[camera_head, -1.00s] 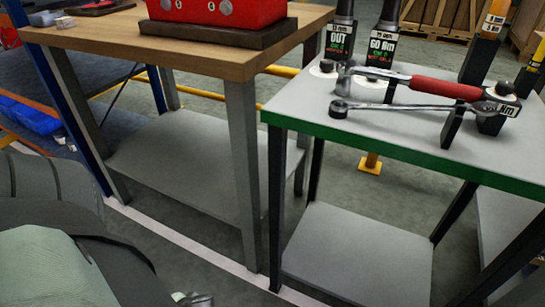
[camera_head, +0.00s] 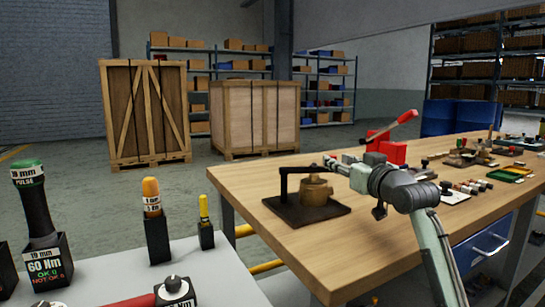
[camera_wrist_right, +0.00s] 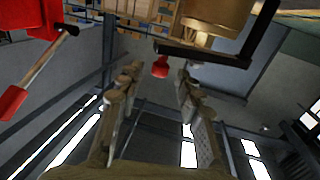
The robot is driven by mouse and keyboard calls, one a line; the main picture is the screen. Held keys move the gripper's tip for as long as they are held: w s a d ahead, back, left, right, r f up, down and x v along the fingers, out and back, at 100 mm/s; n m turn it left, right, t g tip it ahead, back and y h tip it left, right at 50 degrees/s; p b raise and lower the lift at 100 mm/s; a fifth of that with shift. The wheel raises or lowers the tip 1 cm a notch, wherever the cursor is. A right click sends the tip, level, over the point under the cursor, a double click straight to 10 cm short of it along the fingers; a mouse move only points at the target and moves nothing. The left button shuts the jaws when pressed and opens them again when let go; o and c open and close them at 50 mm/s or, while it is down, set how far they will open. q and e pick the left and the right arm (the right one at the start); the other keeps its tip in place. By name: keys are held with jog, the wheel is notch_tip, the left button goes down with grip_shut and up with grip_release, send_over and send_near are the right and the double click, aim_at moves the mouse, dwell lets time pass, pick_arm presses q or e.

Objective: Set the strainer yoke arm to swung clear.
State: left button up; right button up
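The strainer (camera_head: 316,192) is a bronze pot on a dark base plate (camera_head: 290,214) on the wooden bench. Its dark yoke arm (camera_head: 284,186) rises from a post at the left and reaches across the top of the pot. In the right wrist view, the bronze body (camera_wrist_right: 212,14) is at the top. The dark yoke bar (camera_wrist_right: 205,54) runs under it to a red knob (camera_wrist_right: 160,67). My right gripper (camera_head: 333,163) is beside the pot's upper right side. Its two fingers (camera_wrist_right: 157,79) are apart, with the knob framed just beyond the tips. Contact is not visible. My left gripper is out of view.
A red device with a raised lever (camera_head: 402,118) stands behind my right wrist; it also shows in the right wrist view (camera_wrist_right: 30,20). Small parts and trays (camera_head: 480,160) lie at the bench's right. A grey table with tools (camera_head: 205,272) is at front left.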

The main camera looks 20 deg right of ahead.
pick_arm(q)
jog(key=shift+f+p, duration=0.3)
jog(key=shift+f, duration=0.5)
pick_arm(e)
jog(key=w, duration=0.7)
jog(key=shift+w+d, duration=0.2)
jog(key=shift+d, duration=0.2)
grip_shut()
